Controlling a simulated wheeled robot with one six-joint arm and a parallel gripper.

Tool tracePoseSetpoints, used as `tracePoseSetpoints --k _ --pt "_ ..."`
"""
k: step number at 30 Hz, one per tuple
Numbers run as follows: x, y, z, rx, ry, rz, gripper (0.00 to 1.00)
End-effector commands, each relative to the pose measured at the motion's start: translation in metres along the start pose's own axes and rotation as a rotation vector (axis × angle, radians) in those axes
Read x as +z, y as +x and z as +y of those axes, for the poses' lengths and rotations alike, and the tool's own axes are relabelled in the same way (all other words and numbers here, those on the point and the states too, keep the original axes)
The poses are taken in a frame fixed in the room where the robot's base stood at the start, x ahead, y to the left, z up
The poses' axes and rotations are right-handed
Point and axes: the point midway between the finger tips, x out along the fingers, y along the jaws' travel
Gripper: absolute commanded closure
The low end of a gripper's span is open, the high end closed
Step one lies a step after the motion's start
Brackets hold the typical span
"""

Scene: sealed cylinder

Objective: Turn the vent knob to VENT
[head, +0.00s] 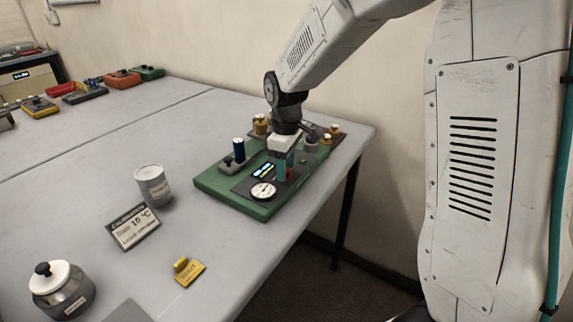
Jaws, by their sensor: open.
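A green board (215,181) stands near the table's right edge. It carries a round white dial gauge (263,191), a small lit display (263,170), a blue cylinder (238,149) and brass fittings (260,125). My gripper (286,168) points down over the board, just right of the display, with its teal fingers open. A small red part shows beside the fingertips. Whether it is the vent knob, and whether the fingers touch it or stand around it, I cannot tell. The VENT marking is not readable, and my gripper hides part of the board.
A white canister (153,185), a calibration sign (132,228), a brass-coloured labelled block (188,271) and a grey pot with a white lid (62,289) stand on the grey table (100,150). Several coloured devices sit at the far left. The wall is close behind the board.

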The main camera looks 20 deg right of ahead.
Motion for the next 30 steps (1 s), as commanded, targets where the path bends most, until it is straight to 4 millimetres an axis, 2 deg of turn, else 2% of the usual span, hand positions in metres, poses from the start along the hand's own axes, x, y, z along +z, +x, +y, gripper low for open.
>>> tracePoseSetpoints --k 4,9,20,30 --pt "-0.0002 -0.0001 -0.0002 0.000 0.000 0.000 0.53" --pt "-0.0002 -0.0003 -0.0002 0.000 0.000 0.000 0.98" --pt "-0.0001 -0.0006 0.0004 0.001 0.035 0.000 0.98" --pt "-0.0001 -0.0009 0.0008 0.002 0.252 0.001 0.98"
